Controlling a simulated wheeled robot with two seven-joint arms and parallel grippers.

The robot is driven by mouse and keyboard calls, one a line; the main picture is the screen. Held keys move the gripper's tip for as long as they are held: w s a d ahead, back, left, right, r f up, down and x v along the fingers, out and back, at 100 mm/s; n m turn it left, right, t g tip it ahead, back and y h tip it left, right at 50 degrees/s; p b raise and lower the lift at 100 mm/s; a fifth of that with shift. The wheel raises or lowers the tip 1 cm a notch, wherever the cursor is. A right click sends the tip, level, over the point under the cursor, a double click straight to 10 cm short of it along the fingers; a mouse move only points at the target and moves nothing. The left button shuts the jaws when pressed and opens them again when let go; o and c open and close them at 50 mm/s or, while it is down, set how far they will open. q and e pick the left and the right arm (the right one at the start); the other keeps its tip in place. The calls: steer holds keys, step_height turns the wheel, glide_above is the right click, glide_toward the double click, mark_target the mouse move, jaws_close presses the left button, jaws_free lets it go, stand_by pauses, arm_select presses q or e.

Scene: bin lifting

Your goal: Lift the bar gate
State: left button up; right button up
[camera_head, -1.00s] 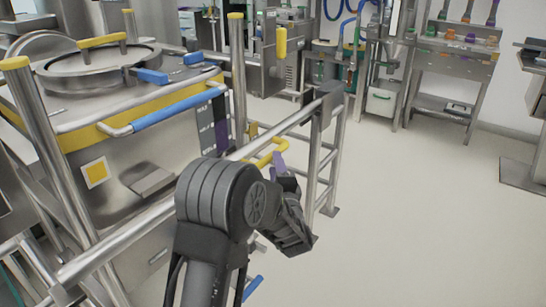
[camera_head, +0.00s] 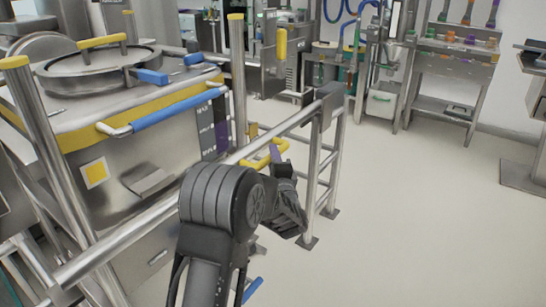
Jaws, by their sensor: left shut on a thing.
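The bar gate is a long silver rail (camera_head: 296,120) that runs slantwise from the lower left to a post at the right of the machine. A yellow handle (camera_head: 256,162) sits on the rail near the middle of the view. My left gripper (camera_head: 277,152) is at the right end of this handle and shut on it. My dark wrist hides part of the rail and the finger contact is small in the picture. The rail rests low, with its far end at the dark bracket (camera_head: 328,92) on the post. My right gripper is not in view.
A steel machine with a round lid (camera_head: 95,62) and a blue handle (camera_head: 165,111) stands behind the rail at left. A steel post frame (camera_head: 333,170) stands at the rail's far end. Open floor (camera_head: 430,220) lies to the right.

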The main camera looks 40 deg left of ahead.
arm_select(q)
jaws_close()
stand_by(0.9)
